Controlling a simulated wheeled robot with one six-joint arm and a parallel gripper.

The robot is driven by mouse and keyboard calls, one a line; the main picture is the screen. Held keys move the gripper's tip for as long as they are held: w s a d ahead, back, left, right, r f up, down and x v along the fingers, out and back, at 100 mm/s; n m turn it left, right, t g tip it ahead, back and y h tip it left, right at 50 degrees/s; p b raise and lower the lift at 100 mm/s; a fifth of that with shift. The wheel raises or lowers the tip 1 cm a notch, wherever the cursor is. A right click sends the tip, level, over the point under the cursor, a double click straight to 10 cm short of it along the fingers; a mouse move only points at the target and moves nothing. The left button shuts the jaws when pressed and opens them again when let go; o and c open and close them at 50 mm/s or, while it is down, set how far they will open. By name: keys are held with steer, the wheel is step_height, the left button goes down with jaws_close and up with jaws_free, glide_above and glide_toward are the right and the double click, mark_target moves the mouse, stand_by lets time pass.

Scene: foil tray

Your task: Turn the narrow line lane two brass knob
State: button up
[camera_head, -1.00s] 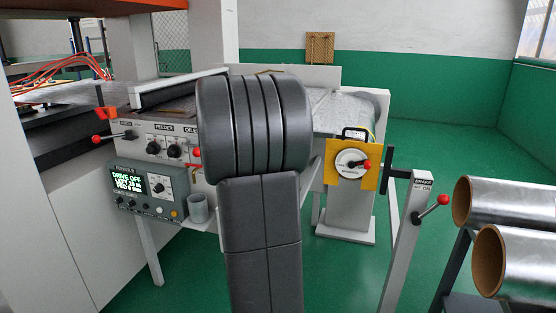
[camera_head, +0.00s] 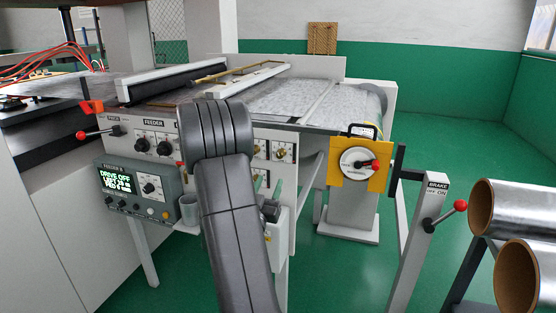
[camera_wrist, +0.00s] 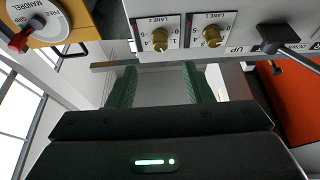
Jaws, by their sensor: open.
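The lane two brass knob (camera_wrist: 160,38) is on a white dial plate marked LANE 2 in the wrist view, where the lettering is upside down. The lane one brass knob (camera_wrist: 211,37) is on the plate to its right. I cannot read a narrow line label. In the head view, brass knobs (camera_head: 281,153) show on the grey machine's front, right of my arm; my arm hides part of that panel.
A black lever (camera_wrist: 280,40) sticks out beside the dials in the wrist view. A yellow plate (camera_head: 343,182) with a red-handled dial stands right of the panel. The brake post (camera_head: 412,235) and foil rolls (camera_head: 520,210) are farther right.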

mark_target(279, 157)
steer(key=p+x, duration=0.1)
steer(key=x, duration=0.9)
steer(key=c, duration=1)
